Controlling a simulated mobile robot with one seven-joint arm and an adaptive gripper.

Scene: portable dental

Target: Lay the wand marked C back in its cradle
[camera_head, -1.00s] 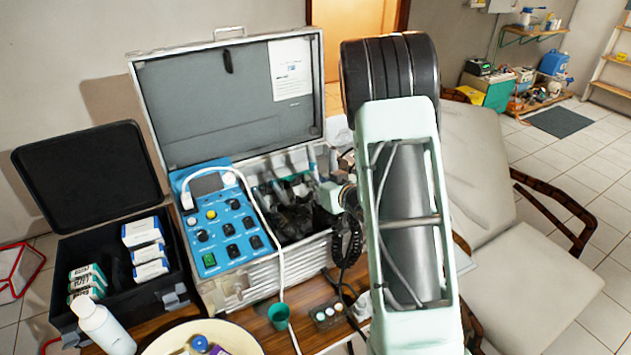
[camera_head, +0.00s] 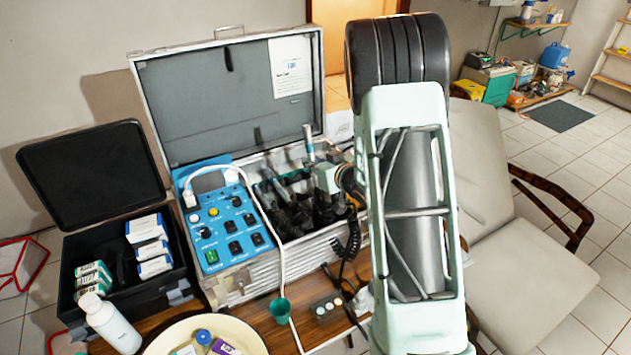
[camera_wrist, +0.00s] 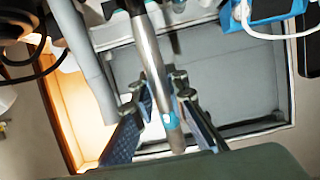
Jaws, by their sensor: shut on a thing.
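A silver wand with a teal band (camera_wrist: 170,121) runs between the fingers of my gripper (camera_wrist: 157,92) in the wrist view. My gripper is shut on it. In the head view my gripper (camera_head: 326,178) is above the right part of the open metal case, and the wand's teal end (camera_head: 308,140) sticks up beside it, near upright. No letter on the wand can be read. Dark holders and other instruments (camera_head: 288,203) fill the case beside the blue panel. Which holder is the C cradle cannot be told, and my arm hides part of that side.
The blue control panel (camera_head: 222,222) is left of the holders. The case lid (camera_head: 240,100) stands open behind. A beige chair (camera_head: 500,220) stands right.

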